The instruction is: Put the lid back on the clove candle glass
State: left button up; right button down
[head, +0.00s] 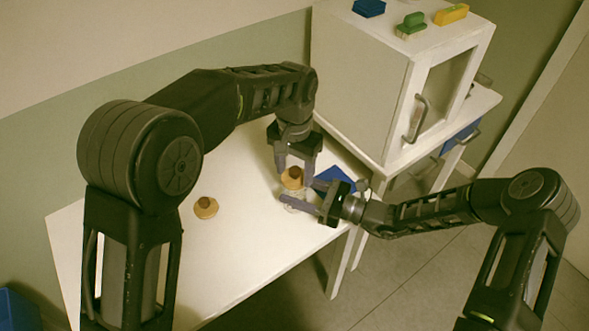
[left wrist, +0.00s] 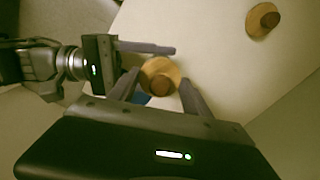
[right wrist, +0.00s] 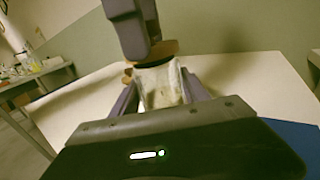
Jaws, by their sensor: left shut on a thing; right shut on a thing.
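A round wooden lid with a dark brown knob (head: 292,176) is between the fingers of my left gripper (head: 294,182), which is shut on it; it also shows in the left wrist view (left wrist: 160,77). A pale, cloudy glass (head: 296,201) stands below it, between the fingers of my right gripper (head: 300,197), which is shut on its sides. In the right wrist view the glass (right wrist: 162,86) is upright and the lid (right wrist: 158,50) is right at its rim. I cannot tell whether they touch. Any label on the glass is unreadable.
A second wooden lid-topped item (head: 206,208) is on the white table (head: 245,250) to the left. A blue flat object (head: 336,179) lies behind my right gripper. A white cabinet (head: 362,85) stands at the back right. The table's front left is clear.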

pick_arm(q)
jog(key=shift+f, duration=0.65)
jog(key=o, duration=1.4)
pick_arm(e)
jog(key=shift+c, duration=2.3)
grip_release()
pick_arm(q)
notch_tip(320, 180, up, 12)
